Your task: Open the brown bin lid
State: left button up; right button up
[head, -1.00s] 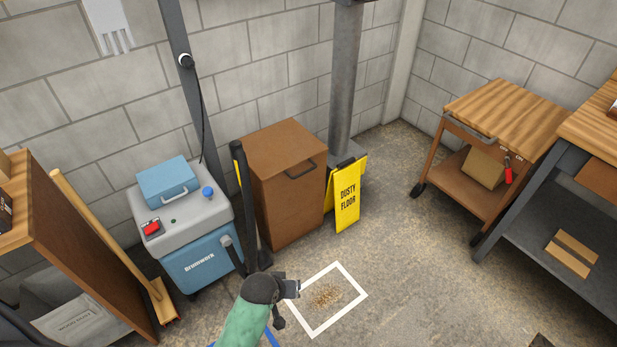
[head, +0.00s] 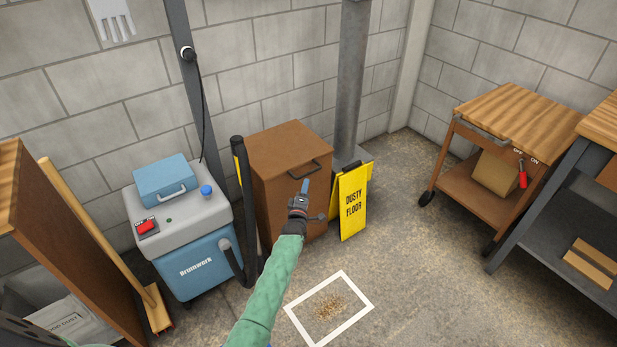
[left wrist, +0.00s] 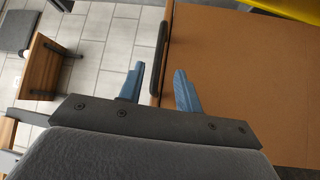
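The brown bin (head: 275,185) stands against the wall, its lid (head: 285,145) closed, with a dark handle (head: 302,171) at the front edge. My left gripper (head: 305,185) is just in front of the handle in the head view. In the left wrist view my left gripper (left wrist: 159,82) has its two blue fingers apart and empty. The handle (left wrist: 158,60) shows edge-on in line with the gap between them, beside the lid (left wrist: 235,75). I cannot tell whether the fingers reach around it. My right gripper is not in view.
A yellow floor sign (head: 351,203) stands close right of the bin. A wooden cart (head: 515,120) is further right. The floor around the white taped square (head: 358,318) is open.

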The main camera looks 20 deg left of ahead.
aim_at(308, 173)
pick_arm(q)
jog(key=shift+w+a+r, duration=0.15)
jog(key=shift+w+r, duration=0.05)
jog(key=shift+w, duration=1.1)
jog(key=shift+w+a+r, duration=0.2)
jog(key=shift+w, duration=1.1)
jog(key=shift+w+a+r, duration=0.15)
jog(key=shift+w+r, duration=0.05)
jog(key=shift+w, duration=1.1)
grip_shut()
